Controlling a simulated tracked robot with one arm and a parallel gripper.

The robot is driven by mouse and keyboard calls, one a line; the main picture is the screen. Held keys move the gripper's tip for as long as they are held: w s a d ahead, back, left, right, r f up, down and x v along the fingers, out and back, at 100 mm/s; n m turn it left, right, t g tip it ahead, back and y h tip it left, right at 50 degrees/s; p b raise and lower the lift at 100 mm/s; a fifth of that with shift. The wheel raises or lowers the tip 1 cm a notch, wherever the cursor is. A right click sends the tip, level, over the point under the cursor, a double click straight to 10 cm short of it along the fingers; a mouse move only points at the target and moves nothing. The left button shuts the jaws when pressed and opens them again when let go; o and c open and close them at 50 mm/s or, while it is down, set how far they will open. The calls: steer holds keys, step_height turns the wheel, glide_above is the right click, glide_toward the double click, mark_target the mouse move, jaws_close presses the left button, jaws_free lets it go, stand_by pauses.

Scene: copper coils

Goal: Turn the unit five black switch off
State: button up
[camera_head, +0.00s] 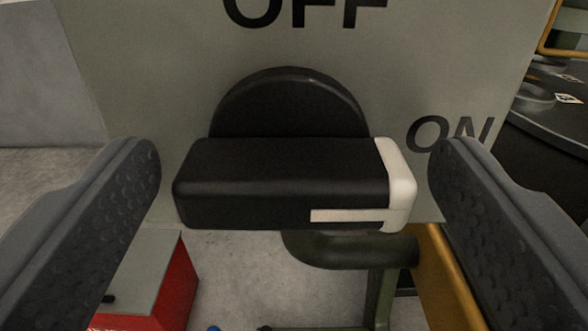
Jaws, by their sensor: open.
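A black rotary switch (285,170) sits on a grey panel (150,60) in the middle of the view. Its handle bar lies horizontal, and a white marker (400,175) covers its right end, beside the "ON" label (450,134). The "OFF" label (305,12) is above the switch, cut by the top edge. My gripper (302,190) is open, with one ridged finger left of the handle and one right of it. Neither finger visibly touches the handle. No unit number shows.
Below the panel are a red box with a grey top (150,280), a dark green pipe (350,250) and a yellow post (445,275). A dark round-edged surface (555,115) with a small marker tag is at the right. Grey floor shows below.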

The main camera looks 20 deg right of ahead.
steer(key=c, duration=1)
steer(key=shift+r+p, duration=0.1)
steer(key=shift+p, duration=0.25)
steer(key=n+p, duration=0.2)
steer(key=n, duration=0.1)
steer(key=shift+r+p, duration=0.2)
steer(key=shift+p, duration=0.2)
steer(key=n+p, duration=0.2)
steer(key=n, duration=0.1)
steer(key=shift+a+f+n, duration=0.1)
steer(key=shift+a+n, duration=0.05)
steer(key=shift+n, duration=0.25)
steer(key=n, duration=0.5)
steer(key=shift+w+a+f+p, duration=0.1)
steer(key=shift+a+f+p, duration=0.1)
steer(key=shift+p, duration=0.15)
steer(key=n+b, duration=0.1)
steer(key=n, duration=0.2)
steer(key=n+b, duration=0.1)
steer(key=n, duration=0.2)
steer(key=shift+a+f, duration=0.15)
steer(key=shift+f, duration=0.05)
steer(key=shift+n, duration=0.3)
